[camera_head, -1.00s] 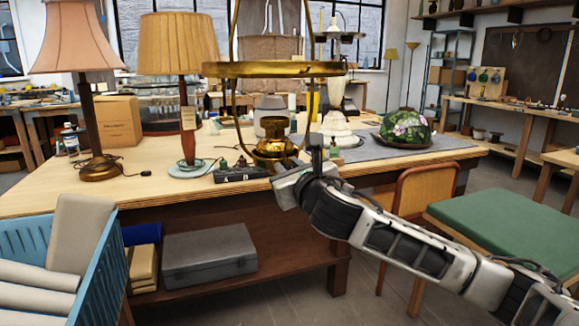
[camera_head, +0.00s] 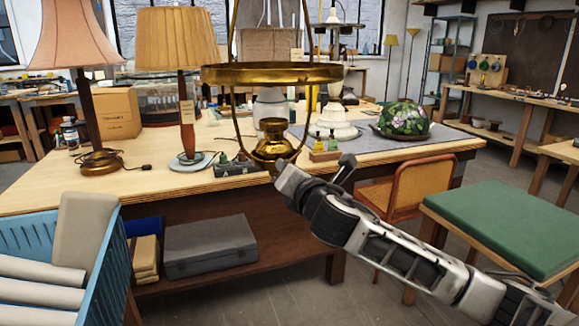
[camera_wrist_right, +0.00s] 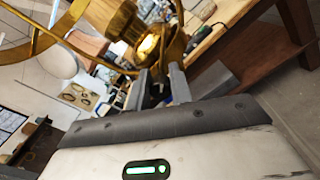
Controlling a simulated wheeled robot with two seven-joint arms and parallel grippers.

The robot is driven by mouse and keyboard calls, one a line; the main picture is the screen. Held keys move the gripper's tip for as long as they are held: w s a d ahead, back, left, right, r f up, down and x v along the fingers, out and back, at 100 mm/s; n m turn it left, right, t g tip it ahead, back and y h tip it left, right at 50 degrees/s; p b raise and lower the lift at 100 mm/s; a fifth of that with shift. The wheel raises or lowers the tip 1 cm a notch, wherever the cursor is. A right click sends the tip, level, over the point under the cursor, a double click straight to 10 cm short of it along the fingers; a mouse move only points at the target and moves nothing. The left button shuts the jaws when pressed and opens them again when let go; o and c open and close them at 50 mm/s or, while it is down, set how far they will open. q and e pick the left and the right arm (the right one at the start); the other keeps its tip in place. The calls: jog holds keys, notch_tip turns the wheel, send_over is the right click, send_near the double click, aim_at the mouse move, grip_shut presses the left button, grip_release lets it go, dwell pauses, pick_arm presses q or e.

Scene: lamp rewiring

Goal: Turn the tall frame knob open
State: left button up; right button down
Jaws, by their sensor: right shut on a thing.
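The tall brass frame (camera_head: 270,74) hangs in front of the bench, with a wide ring and a brass cup and burner (camera_head: 272,140) at its bottom. The brass burner also shows in the right wrist view (camera_wrist_right: 150,45). My right gripper (camera_head: 280,168) reaches the lower end of the frame from below right. In the right wrist view its two fingers (camera_wrist_right: 160,85) are close together just below the brass, shut on the small knob there. The knob itself is mostly hidden between the fingertips. My left gripper is not in view.
Two shaded lamps (camera_head: 177,42) stand on the wooden bench at left. A dark block (camera_head: 234,167), a floral glass shade (camera_head: 404,120) and a white lamp base (camera_head: 334,122) are nearby. A blue crate (camera_head: 108,255) is front left; a green-topped stool (camera_head: 505,225) is at right.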

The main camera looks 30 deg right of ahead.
jog(key=m, duration=0.3)
jog(key=shift+m+p, duration=0.35)
jog(key=shift+m, duration=0.05)
jog(key=shift+f+m+p, duration=0.15)
jog(key=shift+m+p, duration=0.15)
jog(key=shift+m, duration=1.3)
jog(key=c, duration=1.3)
grip_release()
jog(key=shift+o, duration=0.2)
